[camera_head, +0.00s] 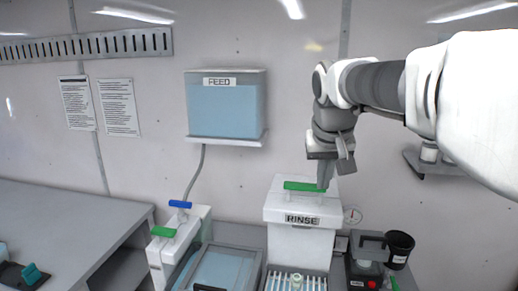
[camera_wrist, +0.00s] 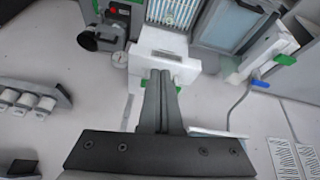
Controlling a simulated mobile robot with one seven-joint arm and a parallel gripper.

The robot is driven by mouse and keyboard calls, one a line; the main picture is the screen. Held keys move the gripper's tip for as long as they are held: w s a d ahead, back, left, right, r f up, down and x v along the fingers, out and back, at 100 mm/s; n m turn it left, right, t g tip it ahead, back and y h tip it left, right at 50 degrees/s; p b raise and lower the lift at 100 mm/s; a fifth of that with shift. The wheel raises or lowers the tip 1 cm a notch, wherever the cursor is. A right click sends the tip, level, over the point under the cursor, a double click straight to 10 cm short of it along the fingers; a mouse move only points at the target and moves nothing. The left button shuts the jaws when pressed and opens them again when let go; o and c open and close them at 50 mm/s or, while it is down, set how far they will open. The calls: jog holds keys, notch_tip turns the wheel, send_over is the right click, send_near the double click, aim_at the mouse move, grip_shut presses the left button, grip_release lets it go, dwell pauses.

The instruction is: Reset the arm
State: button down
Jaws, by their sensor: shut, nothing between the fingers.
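My gripper (camera_head: 324,182) is at the end of my arm, which reaches in from the right in the head view. Its fingers point down at the top of the white RINSE box (camera_head: 300,237), near the right end of that box's green handle (camera_head: 304,186). In the wrist view my gripper (camera_wrist: 162,76) is shut with the fingers together and nothing between them. The fingers overlap the green handle (camera_wrist: 178,88) there and hide part of it. I cannot tell whether they touch it.
A blue FEED tank (camera_head: 226,105) hangs on the wall. White units with a blue handle (camera_head: 180,204) and a green handle (camera_head: 163,232) stand at left. A black cup (camera_head: 399,245) stands right of the RINSE box. The grey counter (camera_head: 60,225) is mostly clear.

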jog(key=s+f+b, duration=0.1)
jog(key=s+f, duration=0.3)
jog(key=s, duration=0.3)
jog(key=s+f+b, duration=0.1)
jog(key=s+f, duration=0.4)
jog(key=s, duration=0.3)
jog(key=s+f+y+b, duration=0.1)
jog(key=s+f, duration=0.3)
jog(key=s, duration=0.4)
jog(key=shift+d+f+n, duration=0.3)
jog(key=shift+d+f, duration=0.1)
jog(key=shift+w+r, duration=0.1)
jog(key=w+r+m+p, duration=0.1)
jog(key=w+r+p, duration=0.1)
jog(key=w+r, duration=0.7)
jog(key=w+r+p, duration=0.1)
jog(key=w+r, duration=0.4)
jog(key=w, duration=0.7)
jog(key=w+f+m+p, duration=0.1)
jog(key=w+f+p, duration=0.1)
jog(key=w, duration=1)
jog(key=w+f+p, duration=0.2)
jog(key=w, duration=1)
jog(key=shift+g+h, duration=0.3)
jog(key=shift+h, duration=0.1)
jog(key=shift+s+f+b, duration=0.1)
jog(key=shift+f+b, duration=1.9)
jog(key=shift+f, duration=0.85)
